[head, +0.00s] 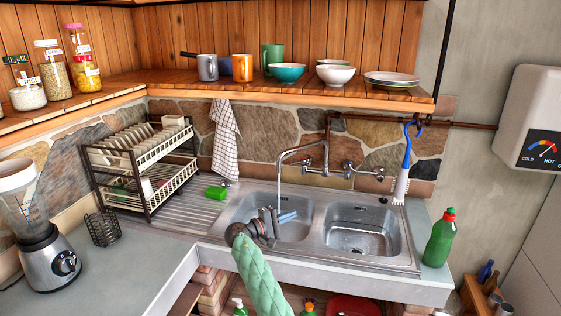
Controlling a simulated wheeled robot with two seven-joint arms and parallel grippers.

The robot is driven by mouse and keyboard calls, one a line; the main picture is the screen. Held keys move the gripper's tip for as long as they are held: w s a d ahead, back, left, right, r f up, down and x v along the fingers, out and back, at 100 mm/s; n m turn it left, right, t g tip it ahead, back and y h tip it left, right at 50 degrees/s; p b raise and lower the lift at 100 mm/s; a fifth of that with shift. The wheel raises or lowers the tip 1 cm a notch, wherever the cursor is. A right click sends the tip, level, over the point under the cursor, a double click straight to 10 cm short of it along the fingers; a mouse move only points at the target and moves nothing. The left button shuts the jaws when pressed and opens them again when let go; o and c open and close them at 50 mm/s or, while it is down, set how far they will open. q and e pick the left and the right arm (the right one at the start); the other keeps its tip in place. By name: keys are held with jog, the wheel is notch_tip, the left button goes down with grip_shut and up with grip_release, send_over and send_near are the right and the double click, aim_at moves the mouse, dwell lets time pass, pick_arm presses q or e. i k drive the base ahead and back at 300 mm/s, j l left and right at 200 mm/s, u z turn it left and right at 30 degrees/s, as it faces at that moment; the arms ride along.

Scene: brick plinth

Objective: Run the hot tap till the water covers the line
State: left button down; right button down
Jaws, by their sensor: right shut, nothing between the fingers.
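The steel double sink stands in the counter, with a left basin (304,226) and a right basin (378,240). A metal spout (291,151) arches from the wall over the left basin. Tap fittings (348,167) sit on the stone wall behind the sink; I cannot tell which is hot. My right gripper (272,222) is shut and empty, over the left basin's front left side. My left gripper is out of view.
A green bottle (439,238) stands right of the sink, and a blue-handled brush (403,168) hangs behind it. A heater (536,118) with a cold-hot dial hangs at right.

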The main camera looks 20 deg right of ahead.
aim_at(304, 160)
jog(key=i, duration=1.2)
